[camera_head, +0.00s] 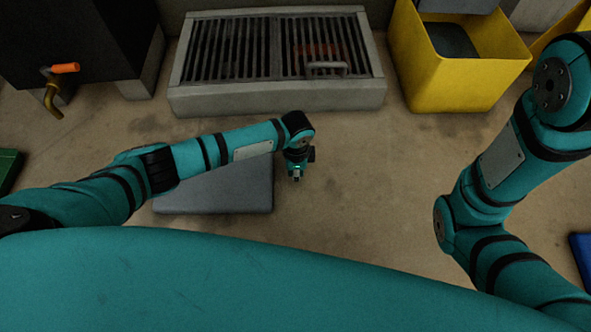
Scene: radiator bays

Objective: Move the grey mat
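The grey mat (225,195) lies flat on the floor in front of me, a little left of the middle. My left arm crosses over it and hides its far part. My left gripper (296,178) points down just beyond the mat's right edge. It is small in view, and I cannot tell whether its fingers are open or shut. I see nothing clearly held in it. My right arm comes in at the right, but its gripper is out of view.
A drain with a dark slatted grate (275,50) and a handle lies behind the mat. A yellow bin (455,80) stands at the back right. A dark tank with an orange-handled tap (62,70) stands at the left. The floor (370,180) right of the mat is clear.

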